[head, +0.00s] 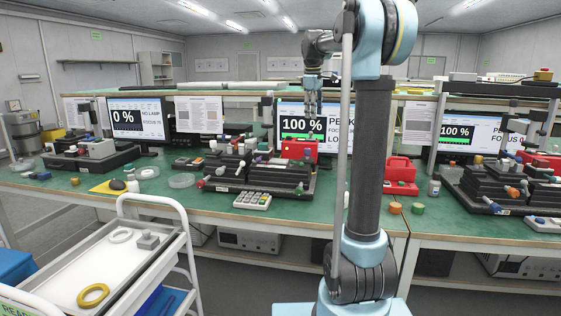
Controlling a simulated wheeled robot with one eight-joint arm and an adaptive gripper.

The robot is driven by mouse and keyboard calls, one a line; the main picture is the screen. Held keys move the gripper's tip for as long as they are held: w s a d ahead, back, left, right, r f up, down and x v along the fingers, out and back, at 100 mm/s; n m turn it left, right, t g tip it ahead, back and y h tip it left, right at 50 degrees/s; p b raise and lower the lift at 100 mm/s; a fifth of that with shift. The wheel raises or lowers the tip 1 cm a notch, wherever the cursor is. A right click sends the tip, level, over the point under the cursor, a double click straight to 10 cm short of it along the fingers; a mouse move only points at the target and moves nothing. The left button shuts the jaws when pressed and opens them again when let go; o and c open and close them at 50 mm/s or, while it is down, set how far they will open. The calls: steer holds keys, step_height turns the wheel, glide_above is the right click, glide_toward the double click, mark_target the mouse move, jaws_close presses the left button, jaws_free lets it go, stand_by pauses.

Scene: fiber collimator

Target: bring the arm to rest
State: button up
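My arm rises in front of the bench, and its end reaches back over the bench. My gripper (312,112) points down in front of the middle monitor (289,127), above the black optical stage (262,181). No object shows in it. Its fingers are too small to tell whether they are apart. The middle monitor reads 100 % and PEAK FOCUS, partly hidden by my arm. A red box (300,149) stands behind the stage, below the gripper.
A white cart (60,290) with a yellow ring (92,296), a white ring (121,236) and a grey block (147,241) stands front left. A keypad (252,200) lies at the front of the green bench (200,205). More stages stand left and right.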

steer(key=s+d+f+m, duration=0.15)
steer(key=s+f, duration=0.25)
steer(key=s, duration=0.5)
steer(key=s+f+m, duration=0.3)
steer(key=s+f, duration=0.2)
steer(key=s, duration=0.3)
steer(key=s+d+f+m, duration=0.15)
steer(key=s+f, duration=0.25)
steer(key=s, duration=0.5)
steer(key=s+f+m, duration=0.5)
steer(key=s+f, duration=1.3)
steer(key=f, duration=0.2)
steer(key=shift+a+y, duration=0.25)
steer(key=shift+y, duration=0.15)
steer(key=shift+s, duration=0.1)
steer(key=shift+w+f, duration=0.25)
steer(key=shift+w, duration=0.15)
